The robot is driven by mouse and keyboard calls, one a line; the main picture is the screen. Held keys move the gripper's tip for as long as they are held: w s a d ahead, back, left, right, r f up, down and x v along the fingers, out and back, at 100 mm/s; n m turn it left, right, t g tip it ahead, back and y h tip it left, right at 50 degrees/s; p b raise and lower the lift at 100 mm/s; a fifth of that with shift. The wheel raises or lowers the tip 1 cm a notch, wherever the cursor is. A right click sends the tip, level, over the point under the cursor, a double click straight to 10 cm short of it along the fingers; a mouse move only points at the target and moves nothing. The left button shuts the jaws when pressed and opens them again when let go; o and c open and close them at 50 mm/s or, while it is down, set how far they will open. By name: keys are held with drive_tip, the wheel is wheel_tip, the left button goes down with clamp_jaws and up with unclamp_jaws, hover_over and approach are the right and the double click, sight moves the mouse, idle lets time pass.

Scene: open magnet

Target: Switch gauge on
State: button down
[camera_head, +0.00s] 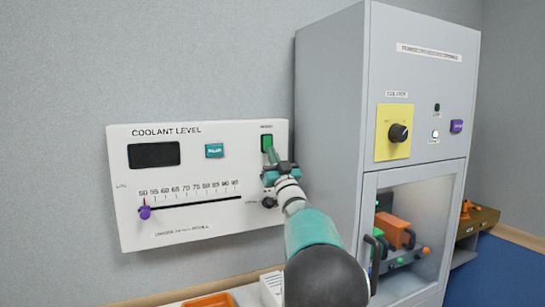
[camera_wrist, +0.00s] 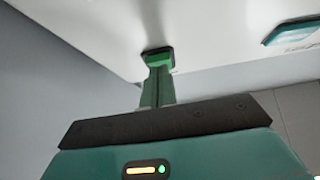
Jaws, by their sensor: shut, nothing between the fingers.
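The gauge is a white panel (camera_head: 190,220) on the wall, labelled COOLANT LEVEL. Its display (camera_head: 153,154) is dark. A green switch (camera_head: 266,142) in a black frame sits at its upper right; in the wrist view the switch (camera_wrist: 157,54) shows near the top. My gripper (camera_head: 270,152) is shut and empty, with its green fingertips at the lower part of the switch. In the wrist view the closed fingertips (camera_wrist: 158,70) appear to touch the switch or lie just short of it; I cannot tell which.
A teal button (camera_head: 214,151), a slider with a purple knob (camera_head: 145,212) and a black knob (camera_head: 269,202) are also on the panel. A tall grey cabinet (camera_head: 330,110) stands close on the right. An orange tray (camera_head: 210,301) lies below.

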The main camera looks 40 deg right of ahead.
drive_tip(key=shift+w+f, duration=0.15)
drive_tip(key=shift+w, duration=0.2)
idle(0.4)
